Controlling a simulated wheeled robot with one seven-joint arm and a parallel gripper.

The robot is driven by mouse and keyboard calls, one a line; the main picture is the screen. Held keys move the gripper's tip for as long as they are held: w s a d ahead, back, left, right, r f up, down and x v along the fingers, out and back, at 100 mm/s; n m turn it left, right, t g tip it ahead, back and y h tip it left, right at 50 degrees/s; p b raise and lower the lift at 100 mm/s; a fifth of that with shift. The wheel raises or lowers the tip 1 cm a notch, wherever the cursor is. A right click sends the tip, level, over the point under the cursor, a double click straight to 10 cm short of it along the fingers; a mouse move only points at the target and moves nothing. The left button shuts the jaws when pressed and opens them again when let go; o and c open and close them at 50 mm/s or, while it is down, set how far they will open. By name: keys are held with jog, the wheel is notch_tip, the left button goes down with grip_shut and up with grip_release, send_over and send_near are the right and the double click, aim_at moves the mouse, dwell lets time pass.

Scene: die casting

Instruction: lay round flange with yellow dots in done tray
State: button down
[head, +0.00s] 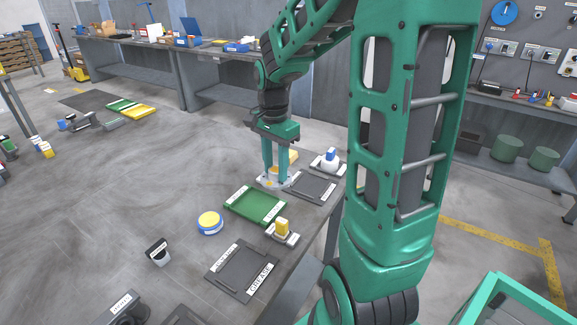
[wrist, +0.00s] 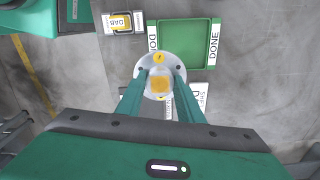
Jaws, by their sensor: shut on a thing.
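The round flange (wrist: 146,68) is pale grey with yellow marks, one yellow dot near its far rim and a yellow-orange patch at its middle. My gripper (wrist: 160,76) is shut on the flange's raised middle, one finger on each side. In the head view, my gripper (head: 276,172) points down and the flange (head: 265,183) shows around its fingertips. I cannot tell whether the flange touches the bench. The green done tray (head: 238,208) lies nearer the camera and is empty. In the wrist view, the done tray (wrist: 185,43) is just beyond the flange, with DONE labels along its sides.
A dark mat (head: 312,187) and a white bottle with a blue top (head: 329,160) are right of the flange.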

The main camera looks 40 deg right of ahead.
jog(key=shift+w+a+f, duration=0.65)
jog(key=shift+a+f, duration=0.2)
jog(key=shift+f, duration=0.5)
jog(key=shift+w+a+f, duration=0.7)
jog(key=shift+a+f, duration=0.15)
jog(key=shift+f, duration=0.5)
jog(key=shift+w+a+f, duration=0.65)
jog(key=shift+a+f, duration=0.2)
jog(key=shift+f, duration=0.5)
jog(key=shift+f, duration=0.8)
jog(key=c, duration=1.2)
grip_release()
jog(key=o, duration=0.4)
jog(key=shift+r, duration=0.1)
jog(key=shift+r, duration=3.9)
